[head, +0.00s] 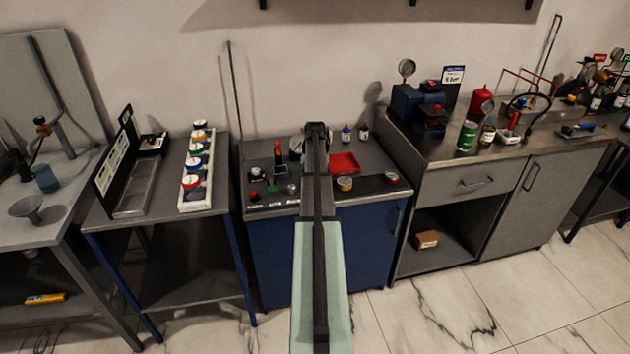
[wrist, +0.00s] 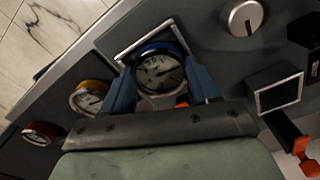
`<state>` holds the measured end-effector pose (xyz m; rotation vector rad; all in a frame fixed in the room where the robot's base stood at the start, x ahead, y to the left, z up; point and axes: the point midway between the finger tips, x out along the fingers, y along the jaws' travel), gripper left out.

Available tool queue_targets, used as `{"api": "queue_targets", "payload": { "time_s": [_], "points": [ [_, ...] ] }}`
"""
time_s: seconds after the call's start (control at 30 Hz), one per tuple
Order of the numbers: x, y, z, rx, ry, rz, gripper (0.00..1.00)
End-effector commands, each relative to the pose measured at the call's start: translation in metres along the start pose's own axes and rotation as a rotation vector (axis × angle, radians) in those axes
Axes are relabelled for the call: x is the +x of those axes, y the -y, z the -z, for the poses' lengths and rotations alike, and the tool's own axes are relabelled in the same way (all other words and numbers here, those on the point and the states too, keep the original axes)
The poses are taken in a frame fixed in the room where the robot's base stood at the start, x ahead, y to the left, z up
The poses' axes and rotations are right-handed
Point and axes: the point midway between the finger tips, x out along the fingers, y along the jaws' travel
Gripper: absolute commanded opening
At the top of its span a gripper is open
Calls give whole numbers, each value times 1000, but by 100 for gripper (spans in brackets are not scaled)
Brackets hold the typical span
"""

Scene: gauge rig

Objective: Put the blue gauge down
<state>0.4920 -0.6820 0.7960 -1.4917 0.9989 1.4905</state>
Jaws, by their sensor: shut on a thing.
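The blue gauge (wrist: 160,73) has a pale round dial with a dark needle and a blue rim. In the wrist view it sits between the two fingers of my gripper (wrist: 164,88), which is shut on it. A white-outlined square (wrist: 126,52) on the dark bench surface shows partly behind the gauge. I cannot tell whether the gauge touches the surface or hangs above it. In the head view my arm reaches over the middle bench (head: 262,170) and hides most of the gripper and gauge.
A yellow gauge (wrist: 88,98) and a red gauge (wrist: 40,135) stand in a row beside the held one. A silver knob (wrist: 243,17), another outlined square (wrist: 279,93) and an orange-handled item (wrist: 301,148) lie on the other side. A red tray (head: 344,162) is close to my arm.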

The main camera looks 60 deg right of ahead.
Motion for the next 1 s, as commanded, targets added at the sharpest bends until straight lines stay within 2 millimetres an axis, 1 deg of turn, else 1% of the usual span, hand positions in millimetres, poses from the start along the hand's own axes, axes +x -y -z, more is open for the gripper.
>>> {"api": "queue_targets", "payload": {
  "time_s": [0.17, 0.7, 0.73, 0.93, 0.97, 1.0],
  "points": [
    [1, 0, 0, 0, 1, 0, 24],
    [17, 0, -1, 0, 6, -2, 24],
    [17, 0, -2, 0, 6, -2, 63],
    [16, 0, -2, 0, 7, -3, 82],
    [15, 0, -2, 0, 6, -3, 84],
    [13, 0, -2, 0, 6, -3, 84]
  ]
}}
